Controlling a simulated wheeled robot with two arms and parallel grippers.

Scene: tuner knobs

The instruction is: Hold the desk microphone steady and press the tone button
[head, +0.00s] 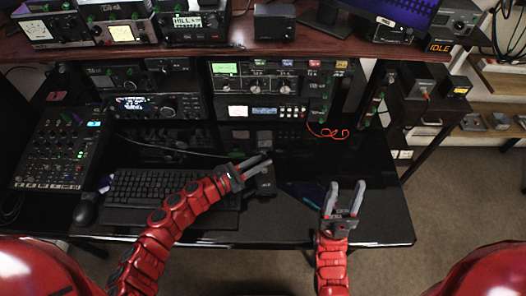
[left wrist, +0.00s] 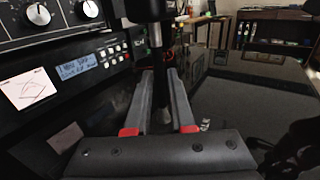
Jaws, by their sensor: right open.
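The desk microphone's dark base (head: 265,183) stands on the black desk, right of the keyboard. My right gripper (head: 345,190) is open and empty above the desk's front, right of the microphone. I cannot make out which button is the tone button.
A keyboard (head: 150,190), mouse (head: 86,214) and mixer (head: 62,150) lie to the left. Radio units (head: 262,85) stand behind the microphone under a shelf (head: 230,44). A red cable (head: 328,132) lies at the back right. The desk's right front is clear.

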